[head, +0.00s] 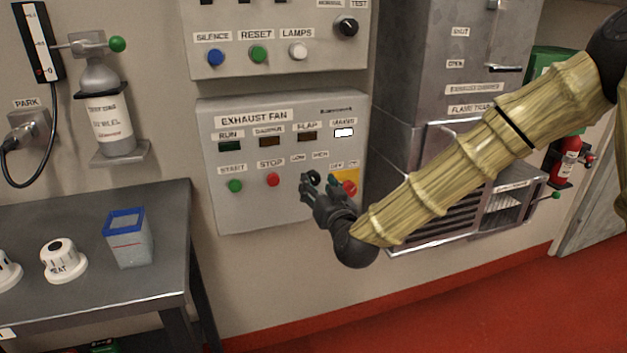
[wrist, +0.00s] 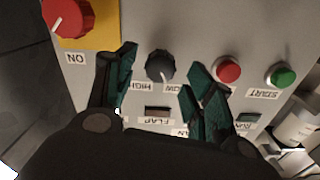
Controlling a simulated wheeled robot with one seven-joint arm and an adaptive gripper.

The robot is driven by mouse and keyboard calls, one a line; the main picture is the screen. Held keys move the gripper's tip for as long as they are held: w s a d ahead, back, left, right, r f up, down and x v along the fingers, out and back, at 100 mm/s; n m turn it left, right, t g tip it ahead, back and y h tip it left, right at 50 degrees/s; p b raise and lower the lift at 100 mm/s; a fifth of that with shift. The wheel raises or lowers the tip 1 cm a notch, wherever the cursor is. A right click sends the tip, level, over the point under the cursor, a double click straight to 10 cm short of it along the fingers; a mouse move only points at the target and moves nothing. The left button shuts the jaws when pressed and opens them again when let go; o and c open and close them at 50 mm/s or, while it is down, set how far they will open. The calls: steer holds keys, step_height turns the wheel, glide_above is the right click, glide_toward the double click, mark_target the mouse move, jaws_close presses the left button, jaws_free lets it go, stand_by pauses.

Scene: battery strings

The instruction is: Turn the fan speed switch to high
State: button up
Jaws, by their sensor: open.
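The fan speed switch is a round dark knob (wrist: 159,65) on the grey exhaust fan panel (head: 240,205). The wrist view shows the panel upside down, with the HIGH label (wrist: 139,86) to the knob's lower left and the LOW label (wrist: 171,87) to its lower right. A light mark shows low on the knob; which label it points at is hard to tell. My gripper (wrist: 160,62) is open, with one finger on each side of the knob and gaps visible. In the head view my gripper (head: 318,187) partly covers the knob.
A red switch on a yellow plate (wrist: 93,30) is close to one finger. The red stop button (wrist: 228,71) and green start button (wrist: 281,75) are on the other side. A metal table (head: 180,220) stands left of the panel, and a grey cabinet (head: 400,100) right.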

mark_target(315, 181)
steer(key=shift+x, duration=2.05)
steer(key=c, duration=1)
